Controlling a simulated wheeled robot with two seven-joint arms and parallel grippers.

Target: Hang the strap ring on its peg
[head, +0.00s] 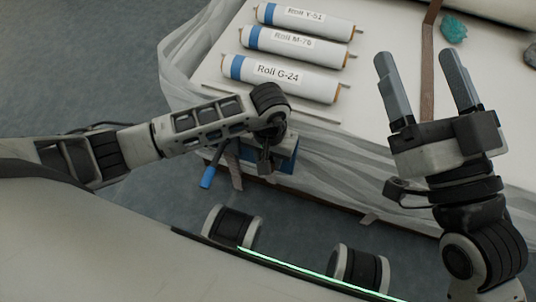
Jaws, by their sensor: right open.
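I cannot make out the strap ring or its peg in the head view. A flat brown strap (428,75) runs up the white table to the right of the rolls; no ring shows on it. My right gripper (416,62) is open, its two grey fingers apart over the right part of the table, with the strap showing between them. My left gripper (264,158) points down at the table's near edge, close to a blue item (284,164). Its fingers are mostly hidden, so its hold is unclear.
Three labelled rolls, Roll Y-51 (305,19), Roll M-76 (293,46) and Roll G-24 (280,78), lie on the white-covered table (375,110). A teal lump (453,29) lies at the upper right. A blue handle (208,177) shows beside my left gripper. Sheer wrapping drapes the table's edge.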

